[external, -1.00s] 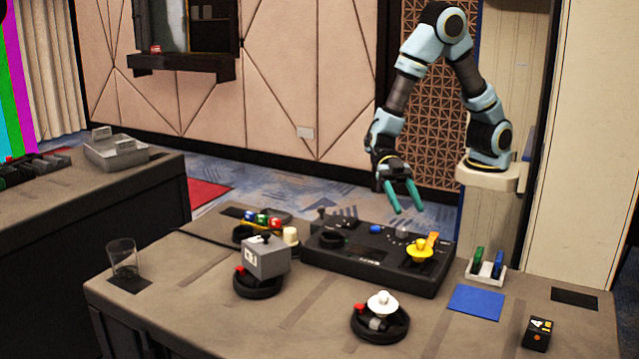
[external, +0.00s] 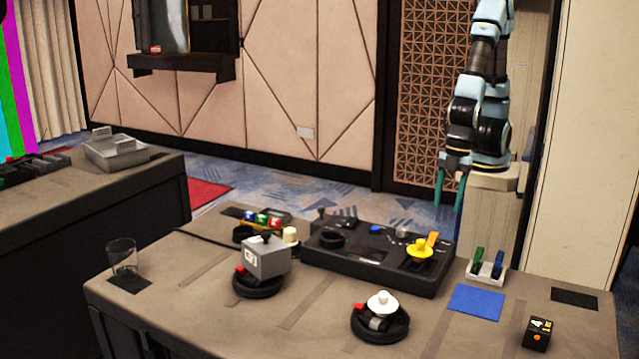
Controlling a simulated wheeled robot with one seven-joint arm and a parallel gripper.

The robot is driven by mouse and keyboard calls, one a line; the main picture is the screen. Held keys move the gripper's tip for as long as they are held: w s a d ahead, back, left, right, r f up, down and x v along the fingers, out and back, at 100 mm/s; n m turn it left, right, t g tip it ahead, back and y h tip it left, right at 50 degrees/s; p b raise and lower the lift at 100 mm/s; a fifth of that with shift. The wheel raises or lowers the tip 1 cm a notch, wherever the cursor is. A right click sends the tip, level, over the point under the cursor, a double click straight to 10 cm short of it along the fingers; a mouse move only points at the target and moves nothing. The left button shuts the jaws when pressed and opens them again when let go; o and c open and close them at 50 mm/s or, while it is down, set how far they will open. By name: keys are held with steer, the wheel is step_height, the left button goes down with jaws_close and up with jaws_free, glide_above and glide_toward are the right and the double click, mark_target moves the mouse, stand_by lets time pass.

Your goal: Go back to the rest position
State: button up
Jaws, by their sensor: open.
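My gripper (external: 450,207) has two green fingers that point down, spread apart with nothing between them. It hangs in the air close to my arm's base, beyond the back right of the table (external: 215,312). My arm is folded, with its upper part reaching past the top of the picture. The black control panel (external: 375,280) stands on the table to the lower left of my gripper, well apart from it.
A tray with green and blue pieces (external: 485,272) is nearest below my gripper. A blue mat (external: 476,302), a dark cube (external: 537,332), a white-topped joystick (external: 382,303), a grey box (external: 266,262) and a glass (external: 122,258) are on the table.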

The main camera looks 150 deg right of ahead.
steer(key=shift+s+a+g, duration=0.3)
steer(key=shift+s+a, duration=0.4)
steer(key=shift+s, duration=0.1)
step_height(320, 180, up, 9)
steer(key=p, duration=0.8)
steer(key=shift+f+p, duration=0.2)
steer(key=shift+p, duration=0.1)
